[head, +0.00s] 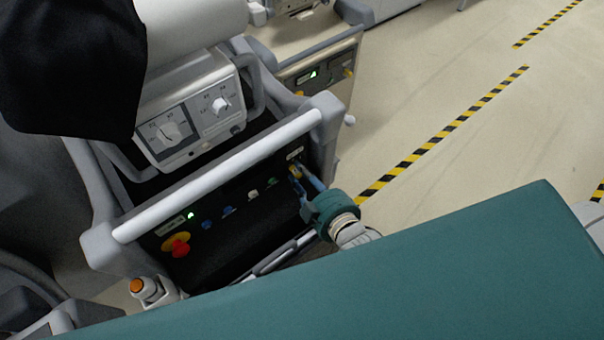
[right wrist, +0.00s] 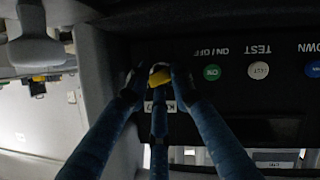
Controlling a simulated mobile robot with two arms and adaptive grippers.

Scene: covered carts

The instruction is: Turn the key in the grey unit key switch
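The grey unit (head: 105,240) stands at the left in the head view, with a black control panel under a white handle bar. Its key switch (head: 294,171) is at the panel's right end. The yellow key (right wrist: 160,78) sits in the switch in the right wrist view, above a partly hidden label. My right gripper (head: 305,184) is at the switch. In the right wrist view its blue fingertips (right wrist: 157,88) stand around the key, with small gaps seeming to remain at the sides. Whether any finger touches the key is unclear. My left gripper is not in view.
The panel has a green ON/OFF button (right wrist: 212,72), a white TEST button (right wrist: 258,70), blue buttons and a red-and-yellow stop knob (head: 178,246). The white handle bar (head: 220,175) runs above the panel. Another unit (head: 318,75) stands behind. Open floor (head: 430,100) lies right.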

